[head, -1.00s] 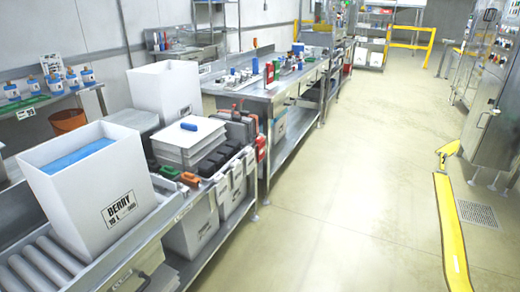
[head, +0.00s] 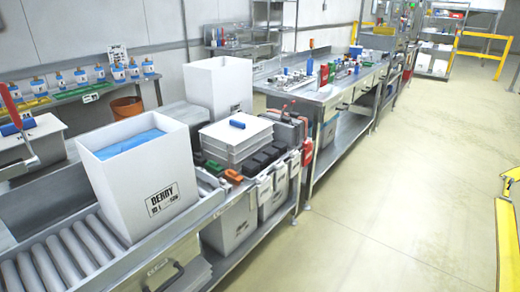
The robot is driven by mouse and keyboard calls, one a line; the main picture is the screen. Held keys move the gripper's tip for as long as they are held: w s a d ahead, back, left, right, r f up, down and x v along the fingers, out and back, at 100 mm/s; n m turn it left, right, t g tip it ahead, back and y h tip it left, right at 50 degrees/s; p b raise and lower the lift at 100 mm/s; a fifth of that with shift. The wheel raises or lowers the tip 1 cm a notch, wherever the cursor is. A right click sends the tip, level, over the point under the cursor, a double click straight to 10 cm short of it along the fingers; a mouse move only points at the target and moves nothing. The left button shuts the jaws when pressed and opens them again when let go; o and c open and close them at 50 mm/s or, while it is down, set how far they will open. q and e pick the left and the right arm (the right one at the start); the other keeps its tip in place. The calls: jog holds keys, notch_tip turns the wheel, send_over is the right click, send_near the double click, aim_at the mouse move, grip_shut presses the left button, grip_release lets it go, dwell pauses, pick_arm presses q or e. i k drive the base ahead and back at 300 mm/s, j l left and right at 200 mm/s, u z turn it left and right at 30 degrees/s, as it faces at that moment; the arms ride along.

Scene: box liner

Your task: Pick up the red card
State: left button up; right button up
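A small upright red piece (head: 324,76) stands on the far steel workbench (head: 312,92) and may be the red card. Another red, flat piece (head: 307,152) hangs at the near end of that bench, by the grey and dark containers. It is too small to tell which is the red card. Neither of my grippers shows in the head view.
A tall white box (head: 150,185) with a blue liner stands on the roller conveyor (head: 60,258). A second white box (head: 218,88) stands behind it. White trays (head: 236,136) with a blue object on top sit beside it.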

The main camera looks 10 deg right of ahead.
aim_at(308, 152)
jog(key=i+l+u, duration=0.15)
jog(key=l+u, duration=0.2)
jog(key=l, duration=0.15)
jog(key=l+u, duration=0.7)
jog(key=l, duration=0.8)
jog(key=l+u, duration=0.1)
jog(key=l, duration=1.05)
